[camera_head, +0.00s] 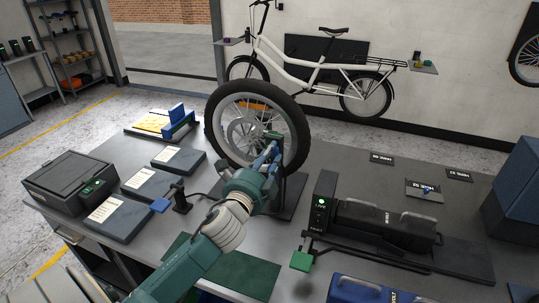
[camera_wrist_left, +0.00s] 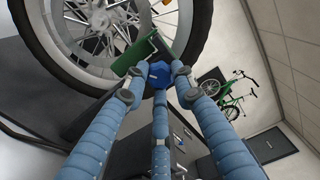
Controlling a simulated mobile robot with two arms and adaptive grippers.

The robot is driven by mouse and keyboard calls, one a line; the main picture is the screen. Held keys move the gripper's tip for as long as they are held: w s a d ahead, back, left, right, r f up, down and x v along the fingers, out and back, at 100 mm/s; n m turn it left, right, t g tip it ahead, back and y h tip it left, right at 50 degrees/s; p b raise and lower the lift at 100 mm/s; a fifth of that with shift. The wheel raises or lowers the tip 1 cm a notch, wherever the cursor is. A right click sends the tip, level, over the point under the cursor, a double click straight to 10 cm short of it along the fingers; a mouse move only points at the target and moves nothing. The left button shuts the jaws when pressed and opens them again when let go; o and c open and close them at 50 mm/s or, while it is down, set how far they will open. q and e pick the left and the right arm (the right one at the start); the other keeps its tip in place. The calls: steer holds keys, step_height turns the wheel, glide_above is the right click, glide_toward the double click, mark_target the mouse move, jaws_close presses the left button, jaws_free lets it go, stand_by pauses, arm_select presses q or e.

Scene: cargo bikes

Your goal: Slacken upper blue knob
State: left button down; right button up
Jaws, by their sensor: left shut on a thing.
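A blue knob (camera_wrist_left: 159,76) shows in the left wrist view between my fingertips, beside a green clamp piece (camera_wrist_left: 134,58) near the wheel rim. My left gripper (camera_head: 270,152) reaches from the front to the right side of the upright bike wheel (camera_head: 250,92). In the left wrist view its blue fingers (camera_wrist_left: 160,80) close around the knob and touch it. In the head view the fingers and wrist largely hide the knob. I cannot tell whether a second knob sits below it. My right gripper is in no view.
The wheel stands on a dark base on the grey workbench (camera_head: 345,165). A black device (camera_head: 385,224) with a green-lit end lies right of my arm. A blue-tipped black bracket (camera_head: 180,199), dark plates and a dark box (camera_head: 72,178) are to the left. A white cargo bike (camera_head: 310,65) hangs behind.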

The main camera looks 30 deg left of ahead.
arm_select(q)
steer(key=shift+f+n, duration=0.1)
steer(key=shift+n, duration=0.5)
steer(key=c, duration=1.4)
jaws_free()
steer(key=v, duration=1.2)
steer(key=shift+f, duration=0.1)
